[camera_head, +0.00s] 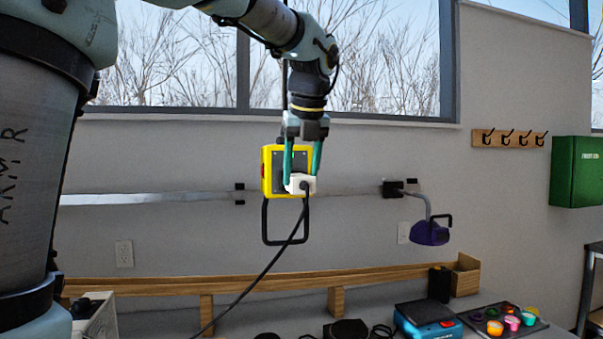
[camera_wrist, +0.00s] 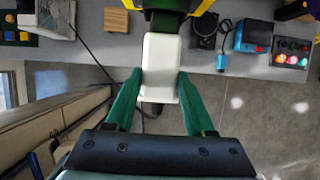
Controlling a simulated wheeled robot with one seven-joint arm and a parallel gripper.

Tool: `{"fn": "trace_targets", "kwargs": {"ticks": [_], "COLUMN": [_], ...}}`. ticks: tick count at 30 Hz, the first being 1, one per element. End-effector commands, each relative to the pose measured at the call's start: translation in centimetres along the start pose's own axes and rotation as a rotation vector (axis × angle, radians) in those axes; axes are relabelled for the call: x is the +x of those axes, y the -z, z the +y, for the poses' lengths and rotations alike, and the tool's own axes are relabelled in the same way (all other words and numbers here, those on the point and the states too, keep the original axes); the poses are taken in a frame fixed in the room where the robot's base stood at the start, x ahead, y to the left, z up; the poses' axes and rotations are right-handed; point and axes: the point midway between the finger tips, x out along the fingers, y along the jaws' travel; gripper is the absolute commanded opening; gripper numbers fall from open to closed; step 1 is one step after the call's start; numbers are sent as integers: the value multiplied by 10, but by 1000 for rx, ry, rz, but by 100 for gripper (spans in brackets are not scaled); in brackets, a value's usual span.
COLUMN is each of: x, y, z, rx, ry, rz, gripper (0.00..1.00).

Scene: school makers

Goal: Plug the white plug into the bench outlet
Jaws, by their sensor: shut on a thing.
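The white plug (camera_head: 299,184) is a white block with a black cord running down to the lower left in the head view. My gripper (camera_head: 302,180) points down with its teal fingers on either side of the plug, shut on it. In the wrist view the plug (camera_wrist: 160,66) lies between the fingertips (camera_wrist: 158,84). The yellow outlet box (camera_head: 267,168) with a dark face hangs above the bench, directly behind the plug. The plug overlaps its lower right face. Its prongs and the sockets behind it are hidden, so I cannot tell whether they meet.
A black loop handle (camera_head: 265,226) hangs under the yellow box. A purple lamp (camera_head: 430,233) is on the rail to the right. On the bench stand a blue device (camera_head: 428,318), a tray of colored cups (camera_head: 480,330) and a wooden ledge (camera_head: 240,282). A white wall outlet (camera_head: 124,253) is at left.

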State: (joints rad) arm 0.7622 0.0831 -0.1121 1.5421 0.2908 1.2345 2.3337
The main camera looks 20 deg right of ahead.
Motion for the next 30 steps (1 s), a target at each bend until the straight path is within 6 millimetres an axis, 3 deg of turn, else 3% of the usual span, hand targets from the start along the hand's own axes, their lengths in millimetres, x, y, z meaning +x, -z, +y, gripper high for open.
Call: {"fn": "trace_targets", "kwargs": {"ticks": [26,27,30], "x": [7,6,6], "y": [-15,-15,-15], "z": [0,0,0], "rx": [0,0,0], "ry": [0,0,0], "rz": [1,1,1], "gripper": [0,57,69]}}
